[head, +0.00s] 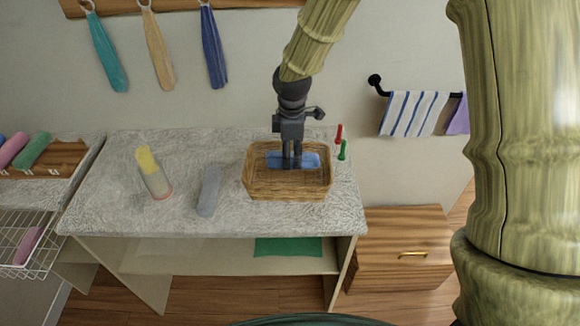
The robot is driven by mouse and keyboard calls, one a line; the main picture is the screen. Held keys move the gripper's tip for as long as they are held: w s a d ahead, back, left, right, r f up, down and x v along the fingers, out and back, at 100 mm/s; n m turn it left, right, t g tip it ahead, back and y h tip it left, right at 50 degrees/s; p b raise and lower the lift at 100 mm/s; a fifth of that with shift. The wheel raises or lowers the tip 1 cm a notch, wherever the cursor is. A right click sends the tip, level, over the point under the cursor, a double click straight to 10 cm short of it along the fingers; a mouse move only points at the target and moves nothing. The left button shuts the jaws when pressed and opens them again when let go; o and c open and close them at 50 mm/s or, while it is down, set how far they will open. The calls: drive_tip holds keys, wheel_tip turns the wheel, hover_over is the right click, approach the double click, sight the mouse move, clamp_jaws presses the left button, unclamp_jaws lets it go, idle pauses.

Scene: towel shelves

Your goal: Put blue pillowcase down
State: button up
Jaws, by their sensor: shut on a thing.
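The blue pillowcase (308,160) is a small folded blue cloth inside the wicker basket (288,190), toward its back. My gripper (291,163) points down into the basket, its two dark fingers closed on the blue pillowcase. The fingers hide part of the cloth. I cannot tell whether the cloth rests on the basket's bottom or hangs just above it. The basket stands on the right part of the grey speckled countertop (110,200).
A grey rolled cloth (208,191) and a yellow-and-grey item (152,172) lie left of the basket. Red (338,134) and green (342,150) small items stand at its right. Towels hang on the wall behind. A wooden cabinet (400,265) stands lower right. The counter's front left is clear.

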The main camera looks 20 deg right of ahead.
drive_tip(key=w+f, duration=0.1)
drive_tip(key=f, duration=0.2)
drive_tip(key=shift+w+f, duration=0.15)
drive_tip(key=shift+w, duration=0.25)
drive_tip(key=shift+s+f+p, duration=0.4)
drive_tip(key=shift+s+f, duration=0.05)
drive_tip(key=shift+s, duration=0.1)
drive_tip(key=shift+w+f, duration=0.15)
drive_tip(key=shift+f, duration=0.65)
drive_tip(key=shift+w+f, duration=0.15)
drive_tip(key=shift+f, duration=0.6)
drive_tip(key=shift+s+r, duration=0.15)
drive_tip(key=shift+s, duration=0.05)
drive_tip(key=o, duration=1)
drive_tip(key=shift+w+f, duration=0.15)
drive_tip(key=shift+f, duration=0.05)
drive_tip(key=shift+o, duration=0.3)
drive_tip(key=shift+r, duration=0.1)
drive_tip(key=shift+r, duration=0.1)
drive_tip(key=shift+r+b, duration=1.2)
drive_tip(key=shift+r, duration=4.8)
